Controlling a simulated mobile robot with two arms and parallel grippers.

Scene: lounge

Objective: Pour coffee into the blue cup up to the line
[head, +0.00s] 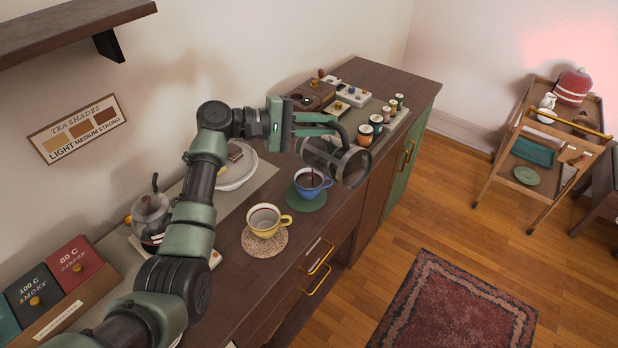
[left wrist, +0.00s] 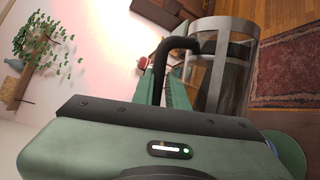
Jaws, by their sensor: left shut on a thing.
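My left gripper (head: 312,124) is shut on the dark handle of a glass coffee pot (head: 322,154) with a metal frame. The pot is tipped far over, its mouth toward the right, above and right of the blue cup. In the left wrist view the pot (left wrist: 222,65) fills the upper right, with dark contents. The blue cup (head: 301,190) stands upright on a round green coaster (head: 306,203) and has dark coffee in it. A thin dark streak seems to show over the cup; I cannot tell its line. My right gripper is not in view.
A yellow cup (head: 266,231) stands on a cork mat (head: 250,248) just left of the blue cup. A white plate (head: 236,176) lies behind.

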